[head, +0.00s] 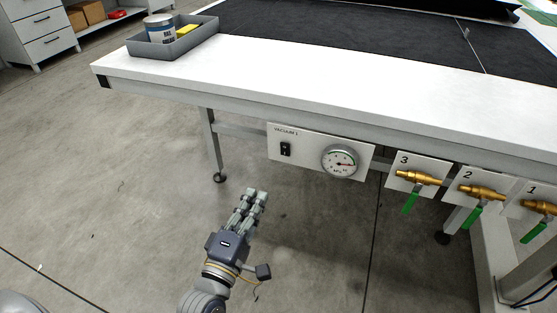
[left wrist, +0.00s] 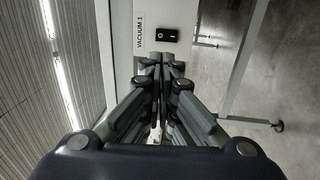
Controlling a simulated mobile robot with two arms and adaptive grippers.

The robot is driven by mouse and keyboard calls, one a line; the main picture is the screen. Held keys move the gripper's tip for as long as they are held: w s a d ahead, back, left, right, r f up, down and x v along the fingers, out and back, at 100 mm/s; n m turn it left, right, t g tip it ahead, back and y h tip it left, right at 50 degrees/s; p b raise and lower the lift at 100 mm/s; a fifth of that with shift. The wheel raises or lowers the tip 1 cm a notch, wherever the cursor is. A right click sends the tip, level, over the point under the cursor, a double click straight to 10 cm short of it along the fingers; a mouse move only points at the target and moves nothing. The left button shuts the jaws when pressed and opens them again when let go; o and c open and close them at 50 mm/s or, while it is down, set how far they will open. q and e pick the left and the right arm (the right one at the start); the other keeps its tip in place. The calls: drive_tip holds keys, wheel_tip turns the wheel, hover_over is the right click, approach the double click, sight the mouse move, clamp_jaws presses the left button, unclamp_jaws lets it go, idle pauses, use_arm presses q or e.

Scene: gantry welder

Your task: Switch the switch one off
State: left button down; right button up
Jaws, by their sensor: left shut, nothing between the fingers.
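The black rocker switch (head: 286,149) sits on the left part of a white panel (head: 312,160) labelled VACUUM 1, under the table's front edge. It also shows in the left wrist view (left wrist: 167,35), just beyond my fingertips. I cannot tell for sure which side of the rocker is pressed in. My left gripper (head: 256,193) is shut and empty, below and left of the switch in the head view and apart from the panel. Its fingers also fill the middle of the left wrist view (left wrist: 162,62). My right gripper is not in view.
A pressure gauge (head: 341,162) is on the same panel. Brass valves with green handles (head: 410,202) (head: 473,218) hang to the right. A table leg (head: 213,150) stands left of the panel. A grey tray (head: 172,46) with a can is on the white tabletop. Floor before the panel is clear.

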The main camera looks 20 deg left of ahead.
sight(280, 147)
use_arm(q)
drive_tip(key=shift+w, duration=0.15)
drive_tip(key=w, duration=0.4)
drive_tip(key=w+r, duration=0.1)
drive_tip(key=w, duration=0.3)
drive_tip(key=w+b, duration=0.1)
drive_tip(key=w, duration=0.3)
drive_tip(key=shift+w+d+r, duration=0.2)
drive_tip(key=shift+w+r, duration=0.05)
drive_tip(key=shift+w, duration=0.6)
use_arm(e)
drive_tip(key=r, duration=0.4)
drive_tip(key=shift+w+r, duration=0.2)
use_arm(q)
drive_tip(key=shift+r, duration=0.15)
